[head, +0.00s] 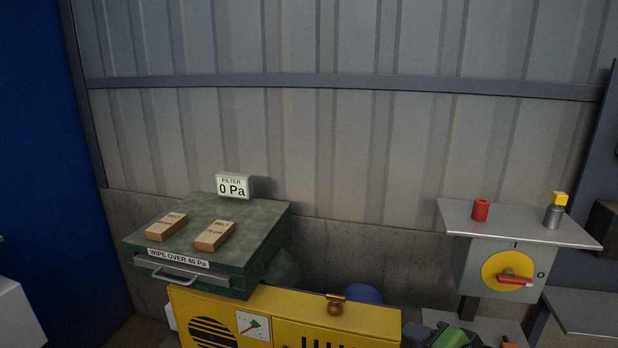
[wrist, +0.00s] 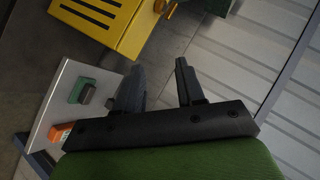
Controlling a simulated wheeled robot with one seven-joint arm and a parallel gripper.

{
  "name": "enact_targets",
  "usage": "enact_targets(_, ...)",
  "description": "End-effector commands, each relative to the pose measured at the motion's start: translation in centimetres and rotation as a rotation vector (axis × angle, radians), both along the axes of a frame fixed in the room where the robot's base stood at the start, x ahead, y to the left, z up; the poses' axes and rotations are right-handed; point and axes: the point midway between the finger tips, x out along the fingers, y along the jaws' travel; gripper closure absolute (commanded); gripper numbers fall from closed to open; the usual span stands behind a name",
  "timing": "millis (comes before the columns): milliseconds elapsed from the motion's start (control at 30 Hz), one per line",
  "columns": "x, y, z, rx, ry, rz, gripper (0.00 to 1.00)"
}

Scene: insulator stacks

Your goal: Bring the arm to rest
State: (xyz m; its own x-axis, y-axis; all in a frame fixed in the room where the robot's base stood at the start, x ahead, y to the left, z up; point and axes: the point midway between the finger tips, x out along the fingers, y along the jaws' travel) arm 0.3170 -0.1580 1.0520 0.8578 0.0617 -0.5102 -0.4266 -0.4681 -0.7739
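My gripper (wrist: 160,70) shows in the wrist view with its two dark fingers apart and nothing between them. The green part of my arm fills the bottom of that view. In the head view, dark and green parts at the lower edge, right of the yellow cabinet, look like my gripper and arm, mostly cut off by the frame. The yellow cabinet (head: 290,318) is at the bottom of the head view and shows at the upper left of the wrist view (wrist: 110,22). My gripper appears clear of it.
A green box (head: 262,225) holds two tan blocks (head: 166,227) (head: 215,236) and a "0 Pa" sign (head: 233,187). A grey switch stand (head: 520,225) with a red handle is at right. A pale surface (wrist: 72,72) with a green block (wrist: 80,90) and orange block (wrist: 62,131) lies left of my fingers.

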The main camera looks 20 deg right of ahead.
Motion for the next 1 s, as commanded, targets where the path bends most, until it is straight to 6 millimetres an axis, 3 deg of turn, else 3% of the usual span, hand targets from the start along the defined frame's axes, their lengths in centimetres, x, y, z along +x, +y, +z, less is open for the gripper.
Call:
enact_targets(33,0.3,3.2,0.6,-0.082,0.075,0.116,0.62)
enact_targets(200,-2.3,10.8,1.2,-0.365,0.305,0.425,0.62)
enact_targets(400,-8.0,15.1,4.5,-0.659,0.433,0.648,0.62)
enact_targets(500,-10.7,15.8,6.2,-0.745,0.449,0.709,0.62)
enact_targets(633,-12.8,15.9,7.2,-0.790,0.453,0.747,0.62)
enact_targets(1000,-13.3,15.8,7.1,-0.795,0.457,0.752,0.62)
